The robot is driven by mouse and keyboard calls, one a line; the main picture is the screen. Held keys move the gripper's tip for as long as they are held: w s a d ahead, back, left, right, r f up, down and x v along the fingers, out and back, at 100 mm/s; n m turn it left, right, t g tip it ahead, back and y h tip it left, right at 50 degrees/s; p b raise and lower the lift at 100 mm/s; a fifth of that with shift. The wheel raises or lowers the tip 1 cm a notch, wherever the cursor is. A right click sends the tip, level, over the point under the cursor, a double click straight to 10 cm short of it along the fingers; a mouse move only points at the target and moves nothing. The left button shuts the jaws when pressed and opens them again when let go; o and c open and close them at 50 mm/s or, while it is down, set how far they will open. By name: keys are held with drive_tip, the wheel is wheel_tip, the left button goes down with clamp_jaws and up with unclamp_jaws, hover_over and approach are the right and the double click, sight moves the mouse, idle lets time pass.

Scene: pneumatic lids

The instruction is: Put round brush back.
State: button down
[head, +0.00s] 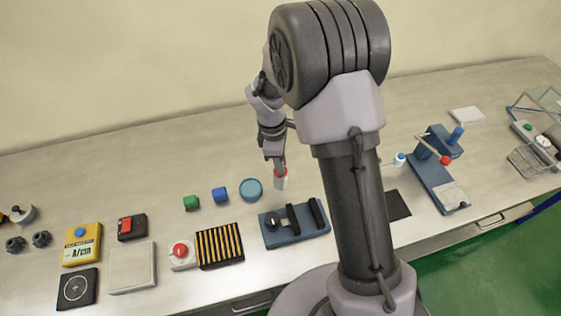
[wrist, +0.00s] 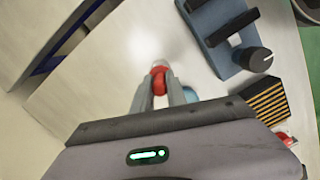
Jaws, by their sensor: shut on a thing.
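My gripper (head: 280,166) is above the table, pointing down, behind the blue block. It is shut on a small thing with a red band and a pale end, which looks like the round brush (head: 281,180). In the wrist view the red part of the round brush (wrist: 158,80) sits between the two fingertips (wrist: 160,92). Its lower end is hard to make out, and I cannot tell whether it touches the table. A blue block (head: 298,237) with two black bars and a dark round knob stands in front of my gripper, apart from it.
A black-and-yellow striped pad (head: 219,246) and a red button (head: 181,251) are nearer the front edge. A blue stand (head: 436,178) is at right. The table behind is clear.

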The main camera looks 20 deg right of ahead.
drive_tip(key=shift+f, duration=0.3)
drive_tip(key=c, duration=1.3)
unclamp_jaws()
drive_tip(key=shift+c, duration=0.2)
drive_tip(key=s+a+r+m+t+p, duration=0.1)
drive_tip(key=s+r+m+p, duration=0.1)
drive_tip(key=r, duration=0.9)
drive_tip(key=s+a+r+m+t+p, duration=0.1)
drive_tip(key=s+r+m, duration=0.15)
drive_tip(key=r, duration=0.75)
drive_tip(key=s+a+r+m+t+y, duration=0.1)
drive_tip(key=s+r+m, duration=0.3)
drive_tip(key=s, duration=0.5)
drive_tip(key=s+a+r+m+t+y, duration=0.1)
drive_tip(key=s+r+m+t+y, duration=0.1)
drive_tip(key=s+m, duration=0.6)
drive_tip(key=shift+s+r+m+t, duration=0.4)
drive_tip(key=shift+r+m+t, duration=0.3)
drive_tip(key=shift+r, duration=0.15)
drive_tip(key=shift+f, duration=0.1)
